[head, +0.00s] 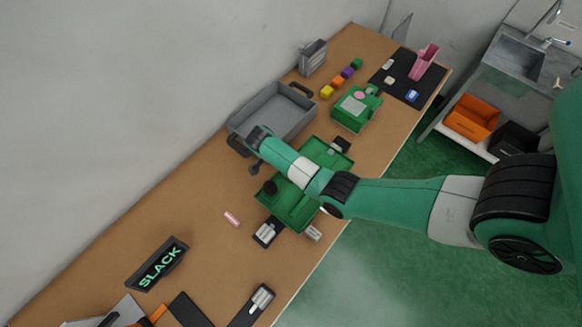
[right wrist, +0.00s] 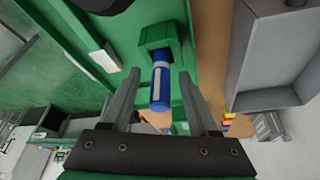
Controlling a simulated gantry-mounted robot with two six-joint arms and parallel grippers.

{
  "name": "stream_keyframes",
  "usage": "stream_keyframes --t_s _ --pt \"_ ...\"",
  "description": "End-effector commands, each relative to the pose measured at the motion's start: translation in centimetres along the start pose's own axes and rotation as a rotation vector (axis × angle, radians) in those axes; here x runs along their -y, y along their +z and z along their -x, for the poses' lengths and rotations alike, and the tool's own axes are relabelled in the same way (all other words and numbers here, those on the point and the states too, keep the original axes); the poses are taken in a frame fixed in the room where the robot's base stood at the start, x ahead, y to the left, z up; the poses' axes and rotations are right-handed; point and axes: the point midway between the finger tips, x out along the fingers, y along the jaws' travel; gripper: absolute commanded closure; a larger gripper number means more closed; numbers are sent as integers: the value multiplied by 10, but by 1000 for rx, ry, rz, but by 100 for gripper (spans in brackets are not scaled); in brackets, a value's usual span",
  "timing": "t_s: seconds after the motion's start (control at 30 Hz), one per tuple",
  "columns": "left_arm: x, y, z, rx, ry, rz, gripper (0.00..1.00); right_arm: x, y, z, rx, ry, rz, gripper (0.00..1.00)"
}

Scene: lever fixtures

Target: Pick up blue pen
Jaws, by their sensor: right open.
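The blue pen (right wrist: 160,88) has a white band and stands in a green square holder (right wrist: 160,40) in the right wrist view. My right gripper (right wrist: 159,75) is open, with one finger on each side of the pen. Gaps show between the pen and both fingers. In the head view my right arm reaches in from the right over the green fixture (head: 292,205), and I cannot make out the pen there. My left gripper is not in view.
A grey bin (head: 275,112) stands beside the fixture. A green box (head: 356,108), coloured blocks (head: 340,82) and a pink cup (head: 425,60) on a black mat stand farther back.

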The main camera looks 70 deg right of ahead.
Motion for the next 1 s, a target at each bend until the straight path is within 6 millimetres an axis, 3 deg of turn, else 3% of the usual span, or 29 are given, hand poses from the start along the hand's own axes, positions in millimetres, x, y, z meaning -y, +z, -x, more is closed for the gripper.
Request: stream_keyframes --t_s 0.17,0.4,0.5,1.0 --pt "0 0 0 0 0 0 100 0 0 1 0 0 0 43" --pt "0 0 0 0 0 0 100 0 0 1 0 -1 0 86" --pt "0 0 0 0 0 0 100 0 0 1 0 -1 0 100" --pt "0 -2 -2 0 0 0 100 1 -2 6 0 -2 -1 100"
